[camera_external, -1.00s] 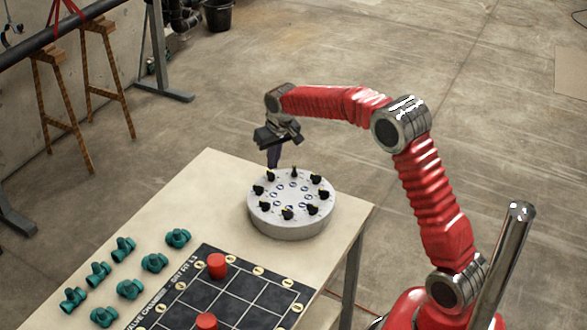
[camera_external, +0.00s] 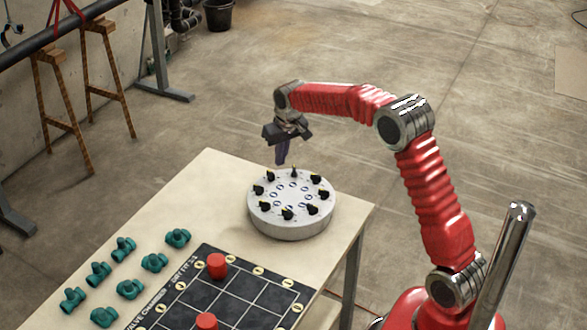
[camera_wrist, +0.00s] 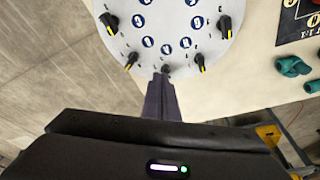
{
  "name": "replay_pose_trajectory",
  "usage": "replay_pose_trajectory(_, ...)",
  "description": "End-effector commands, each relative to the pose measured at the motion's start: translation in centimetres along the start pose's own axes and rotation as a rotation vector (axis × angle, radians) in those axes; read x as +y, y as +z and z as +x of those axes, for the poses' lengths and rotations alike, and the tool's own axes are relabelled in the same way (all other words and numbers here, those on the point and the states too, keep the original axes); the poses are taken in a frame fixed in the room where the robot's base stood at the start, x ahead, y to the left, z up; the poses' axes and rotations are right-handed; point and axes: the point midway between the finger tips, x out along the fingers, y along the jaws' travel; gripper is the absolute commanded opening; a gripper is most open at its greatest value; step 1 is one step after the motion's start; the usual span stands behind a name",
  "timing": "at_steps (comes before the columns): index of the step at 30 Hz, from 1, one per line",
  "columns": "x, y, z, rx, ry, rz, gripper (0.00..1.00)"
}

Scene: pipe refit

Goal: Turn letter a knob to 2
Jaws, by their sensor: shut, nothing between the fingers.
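The round grey knob panel (camera_external: 290,226) stands on the table, with a ring of black knobs around its top and blue round marks inside the ring. I cannot read which knob is letter a. My gripper (camera_external: 281,160) is above the panel's far left edge, pointing down, with its fingers together and empty. In the wrist view the panel (camera_wrist: 178,75) fills the upper middle. My closed fingertips (camera_wrist: 163,80) appear near a small black knob (camera_wrist: 167,69) at the rim, partly hidden; I cannot tell if they touch. Other knobs (camera_wrist: 131,62) with yellow pointers sit on either side.
A dark gridded board (camera_external: 235,295) with red cylinders (camera_external: 217,266) lies in front of the panel. Several green valves (camera_external: 153,262) stand on the table's left. The table top (camera_external: 205,185) behind and left of the panel is clear.

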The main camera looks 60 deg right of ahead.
Motion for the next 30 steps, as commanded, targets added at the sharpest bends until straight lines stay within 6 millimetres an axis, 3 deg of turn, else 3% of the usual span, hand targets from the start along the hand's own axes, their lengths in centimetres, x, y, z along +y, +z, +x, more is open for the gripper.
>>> replay_pose_trajectory(15, 0.0, 1.3, 4.9, -0.002, 0.0, 0.0, 0.0)
replay_pose_trajectory(30, 0.0, 1.5, 5.7, -0.001, 0.001, 0.0, 0.0)
